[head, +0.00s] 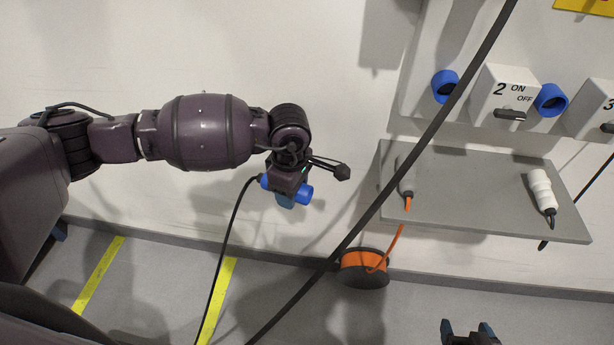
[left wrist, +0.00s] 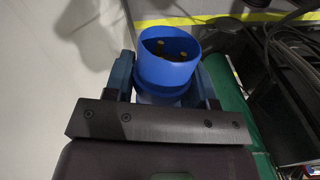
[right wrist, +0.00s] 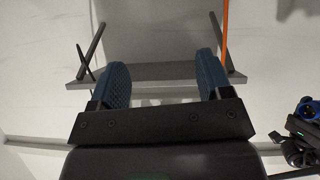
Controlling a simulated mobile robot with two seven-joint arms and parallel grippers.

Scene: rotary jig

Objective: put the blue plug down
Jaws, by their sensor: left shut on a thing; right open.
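The blue plug (head: 304,194) is in my left gripper (head: 286,199), held in the air in front of the wall, left of the grey shelf. A black cable hangs down from the plug's left end. In the left wrist view the blue plug (left wrist: 168,62) sits between the two fingers, its open end with contacts facing away from the wrist. My right gripper (head: 468,329) shows at the bottom edge of the head view. In the right wrist view my right gripper (right wrist: 163,82) is open and empty. The blue plug (right wrist: 307,108) also shows at that view's right edge.
The grey shelf (head: 455,213) holds a grey plug (head: 406,180) with an orange cable and a white plug (head: 541,190). A panel above has blue sockets (head: 446,86) and switch boxes (head: 503,94). An orange reel (head: 362,271) is below. A thick black cable crosses in front of the shelf.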

